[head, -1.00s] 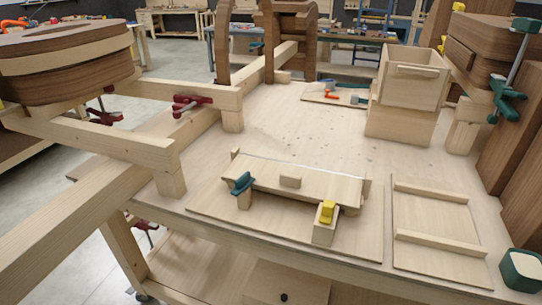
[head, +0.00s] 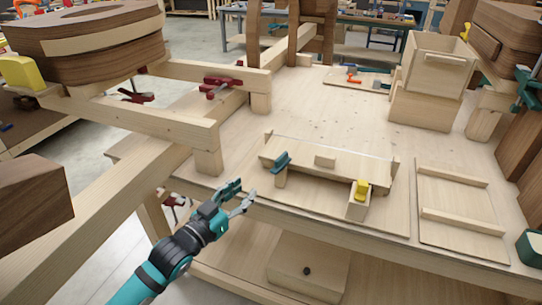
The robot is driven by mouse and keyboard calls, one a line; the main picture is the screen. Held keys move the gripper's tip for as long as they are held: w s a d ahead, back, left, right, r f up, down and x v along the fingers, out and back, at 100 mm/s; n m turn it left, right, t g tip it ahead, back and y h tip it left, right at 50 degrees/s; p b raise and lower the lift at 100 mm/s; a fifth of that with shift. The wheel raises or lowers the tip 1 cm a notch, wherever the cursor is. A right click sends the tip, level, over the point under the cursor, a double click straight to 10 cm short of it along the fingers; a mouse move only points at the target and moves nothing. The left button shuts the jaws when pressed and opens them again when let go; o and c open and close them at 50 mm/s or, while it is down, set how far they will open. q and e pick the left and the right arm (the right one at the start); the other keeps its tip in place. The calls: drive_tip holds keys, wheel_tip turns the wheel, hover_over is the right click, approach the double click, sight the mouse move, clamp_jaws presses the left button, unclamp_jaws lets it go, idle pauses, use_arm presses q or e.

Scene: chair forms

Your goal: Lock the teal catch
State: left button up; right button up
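The teal catch (head: 281,161) sits on a small wooden post at the left front corner of a wooden panel (head: 340,172) on the workbench. A yellow catch (head: 361,190) sits on a block at the panel's right front. My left gripper (head: 240,198) is open and empty. It is in front of the bench edge, to the left of and nearer than the teal catch, apart from it. My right gripper is not in the head view.
A flat board with two rails (head: 462,191) lies to the right. A wooden box (head: 436,62) stands at the back right. Thick wooden beams (head: 95,215) with red clamps (head: 221,86) run along the left. The bench middle (head: 310,110) is clear.

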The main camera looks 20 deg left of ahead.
sight(282, 156)
use_arm(q)
drive_tip(key=p+x, duration=0.3)
drive_tip(key=x, duration=1.3)
drive_tip(key=shift+d, duration=0.1)
drive_tip(key=shift+w+d, duration=0.2)
drive_tip(key=shift+w, duration=0.5)
drive_tip(key=c, duration=0.7)
clamp_jaws()
